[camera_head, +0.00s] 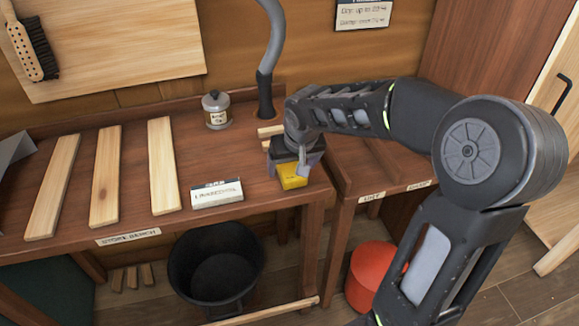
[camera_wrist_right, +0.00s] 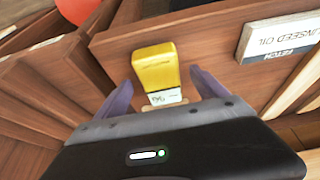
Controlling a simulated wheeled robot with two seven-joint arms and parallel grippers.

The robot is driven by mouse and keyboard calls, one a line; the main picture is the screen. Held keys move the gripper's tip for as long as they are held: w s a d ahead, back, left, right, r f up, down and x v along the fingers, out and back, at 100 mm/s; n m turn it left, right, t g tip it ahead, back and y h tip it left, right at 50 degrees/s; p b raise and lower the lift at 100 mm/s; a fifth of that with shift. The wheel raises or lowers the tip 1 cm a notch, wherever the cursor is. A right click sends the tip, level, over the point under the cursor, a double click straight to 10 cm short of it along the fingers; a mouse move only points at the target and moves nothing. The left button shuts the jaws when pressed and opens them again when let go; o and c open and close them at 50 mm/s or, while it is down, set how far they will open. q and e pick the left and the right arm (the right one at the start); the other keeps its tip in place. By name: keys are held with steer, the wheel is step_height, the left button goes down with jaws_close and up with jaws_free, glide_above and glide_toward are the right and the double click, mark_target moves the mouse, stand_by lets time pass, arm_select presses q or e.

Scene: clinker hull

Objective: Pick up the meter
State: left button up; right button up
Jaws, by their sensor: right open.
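The meter (camera_head: 291,176) is a small yellow block on the wooden bench, near its right end. In the right wrist view the yellow meter (camera_wrist_right: 156,68) shows a pale display at its near end. My right gripper (camera_head: 296,166) is above and around it, pointing down. In the right wrist view the open fingers of my right gripper (camera_wrist_right: 159,95) stand to either side of the meter, with gaps visible. Part of the meter is hidden by the gripper in the head view. My left gripper is not in view.
A labelled white box (camera_head: 217,195) lies left of the meter. A small jar (camera_head: 216,110) and a grey hose (camera_head: 267,60) stand behind. Several wooden strips (camera_head: 106,178) lie on the left. A black bucket (camera_head: 215,265) and a red bucket (camera_head: 371,276) are on the floor.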

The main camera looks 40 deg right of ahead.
mark_target(292, 169)
steer(key=shift+x, duration=0.8)
steer(key=c, duration=1.6)
steer(key=shift+r, duration=0.15)
step_height(292, 169, up, 10)
steer(key=shift+f, duration=0.1)
steer(key=shift+d, duration=0.1)
